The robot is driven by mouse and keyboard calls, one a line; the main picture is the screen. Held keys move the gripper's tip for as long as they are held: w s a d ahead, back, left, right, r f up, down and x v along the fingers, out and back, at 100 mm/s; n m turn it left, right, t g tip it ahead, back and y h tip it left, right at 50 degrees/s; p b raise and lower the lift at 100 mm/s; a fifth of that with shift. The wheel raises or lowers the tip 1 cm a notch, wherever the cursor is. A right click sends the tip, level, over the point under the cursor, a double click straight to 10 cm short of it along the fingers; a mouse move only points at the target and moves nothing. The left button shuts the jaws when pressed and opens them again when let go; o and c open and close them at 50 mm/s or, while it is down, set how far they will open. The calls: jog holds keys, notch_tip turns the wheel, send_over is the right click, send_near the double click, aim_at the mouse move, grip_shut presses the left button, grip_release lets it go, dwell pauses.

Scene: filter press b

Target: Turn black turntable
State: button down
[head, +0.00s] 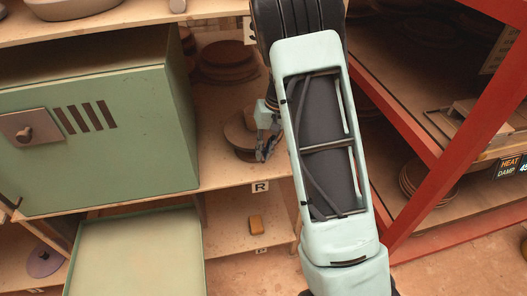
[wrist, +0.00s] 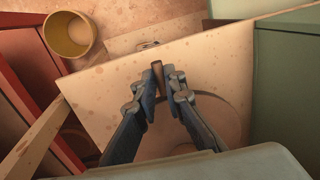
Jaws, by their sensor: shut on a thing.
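A round brown turntable-like disc (head: 238,132) sits on the middle shelf, with a darker part below it. I see no clearly black turntable. My gripper (head: 268,140) is at the disc's right side, near the shelf's front edge. In the wrist view, my gripper (wrist: 161,88) has its blue-grey fingers closed around a short brown peg (wrist: 157,72). A tan round disc (wrist: 232,108) lies under and right of the fingers, partly hidden by them. I cannot tell whether the peg is joined to the disc.
A green cabinet (head: 120,140) stands close left of the disc. A red frame (head: 450,150) rises on the right. Stacked brown discs (head: 225,62) stand behind. A yellow cup (wrist: 70,34) is below the shelf edge. An "R" label (head: 260,187) marks the shelf front.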

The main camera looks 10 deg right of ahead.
jog(key=shift+d, duration=0.2)
jog(key=w+d+n+g+b, duration=0.1)
jog(key=w+d+n+b, duration=0.2)
jog(key=d+n, duration=0.6)
jog(key=shift+w+g+h, duration=0.3)
jog(key=shift+w, duration=0.5)
jog(key=shift+w+r, duration=0.1)
dwell(0.5)
jog(key=c, duration=2)
grip_release()
